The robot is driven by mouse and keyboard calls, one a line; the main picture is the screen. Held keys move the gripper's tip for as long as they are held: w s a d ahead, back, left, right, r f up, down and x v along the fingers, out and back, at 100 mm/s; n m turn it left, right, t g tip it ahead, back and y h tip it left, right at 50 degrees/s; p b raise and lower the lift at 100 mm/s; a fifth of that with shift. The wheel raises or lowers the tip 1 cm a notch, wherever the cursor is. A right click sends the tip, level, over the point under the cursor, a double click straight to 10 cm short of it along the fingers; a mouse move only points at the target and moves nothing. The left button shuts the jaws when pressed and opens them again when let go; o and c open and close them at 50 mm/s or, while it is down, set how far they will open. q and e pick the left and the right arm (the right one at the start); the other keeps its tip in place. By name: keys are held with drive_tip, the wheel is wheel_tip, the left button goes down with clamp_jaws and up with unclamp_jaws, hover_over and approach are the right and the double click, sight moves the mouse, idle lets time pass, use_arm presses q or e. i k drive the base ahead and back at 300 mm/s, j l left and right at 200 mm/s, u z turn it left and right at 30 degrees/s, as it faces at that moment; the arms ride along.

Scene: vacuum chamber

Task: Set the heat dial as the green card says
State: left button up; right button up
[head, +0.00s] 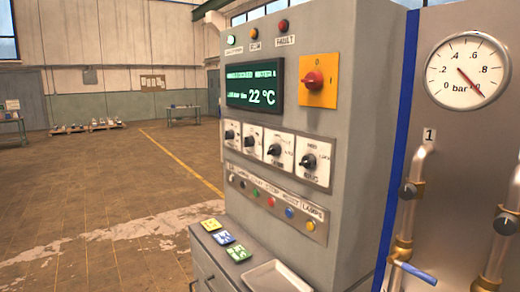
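A grey control cabinet (345,60) stands in the middle of the head view. A row of several black dials sits on white plates on its front: a far-left dial (229,134), a second (249,141), a third (274,150) and a far-right one (307,161). Their labels are too small to read surely, so I cannot tell which is the heat dial. Neither of my grippers is in view.
Above the dials are a display (255,86) reading 22 °C and a red rotary switch (313,79). Pipes with valves (405,210) stand right. Open floor lies left.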

sight(229, 135)
drive_tip(key=k, duration=0.4)
drive_tip(key=z, duration=0.4)
drive_tip(key=k+z, duration=0.15)
drive_tip(key=z, duration=0.6)
drive_tip(key=i+j, duration=0.15)
drive_tip(key=j, duration=0.25)
drive_tip(key=i+j, duration=0.15)
drive_tip(key=j, duration=0.2)
drive_tip(key=i+j+z, duration=0.1)
drive_tip(key=j, duration=0.3)
drive_tip(key=i+j, duration=0.2)
drive_tip(key=j, duration=0.2)
drive_tip(key=i+j+z, duration=0.1)
drive_tip(key=j, duration=0.3)
drive_tip(key=i, duration=0.05)
